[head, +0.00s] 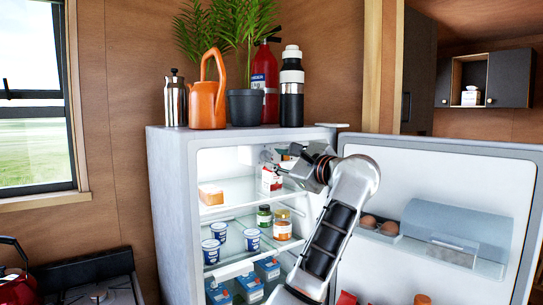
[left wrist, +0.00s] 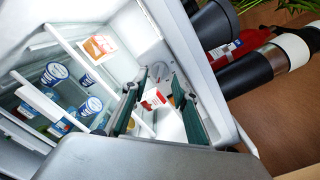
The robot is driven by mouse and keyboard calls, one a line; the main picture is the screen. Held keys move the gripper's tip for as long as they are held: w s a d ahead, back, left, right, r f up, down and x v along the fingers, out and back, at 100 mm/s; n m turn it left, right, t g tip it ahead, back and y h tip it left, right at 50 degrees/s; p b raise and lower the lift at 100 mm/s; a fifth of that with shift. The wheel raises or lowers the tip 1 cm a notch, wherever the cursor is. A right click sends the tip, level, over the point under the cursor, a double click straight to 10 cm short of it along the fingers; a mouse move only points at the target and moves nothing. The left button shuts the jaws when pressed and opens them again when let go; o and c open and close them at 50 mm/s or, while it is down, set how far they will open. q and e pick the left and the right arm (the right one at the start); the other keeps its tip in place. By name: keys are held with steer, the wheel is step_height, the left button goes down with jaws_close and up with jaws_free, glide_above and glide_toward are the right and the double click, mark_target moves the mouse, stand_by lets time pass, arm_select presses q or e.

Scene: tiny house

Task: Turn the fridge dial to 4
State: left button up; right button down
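The white fridge (head: 170,195) stands open, with its door (head: 440,170) swung out to the right. My left arm reaches into the upper compartment. The left gripper (head: 277,163) is near the upper back of it, above the top shelf. In the left wrist view the two dark fingers (left wrist: 159,84) are apart with nothing held between them. The round pale dial (left wrist: 158,71) shows on the inner wall, just beyond and between the fingertips. Contact cannot be told. Its numbers and setting are too small to read. My right gripper is not in view.
A red-and-white carton (head: 271,180) stands on the top shelf close below the gripper. A butter-like pack (head: 211,194) is at the left. Jars and yogurt cups (head: 211,251) fill lower shelves. An orange watering can (head: 207,103), plant, extinguisher and bottle stand on top.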

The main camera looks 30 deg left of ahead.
mark_target(270, 157)
arm_select(q)
steer(key=shift+x, duration=1.1)
steer(key=shift+w+a+p, duration=0.2)
steer(key=shift+a+p, duration=0.1)
steer(key=shift+a, duration=0.2)
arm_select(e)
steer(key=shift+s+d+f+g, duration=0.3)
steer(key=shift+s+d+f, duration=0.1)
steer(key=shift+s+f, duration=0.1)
arm_select(q)
jaws_close()
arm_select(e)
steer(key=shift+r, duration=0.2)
arm_select(q)
steer(key=shift+m, duration=0.3)
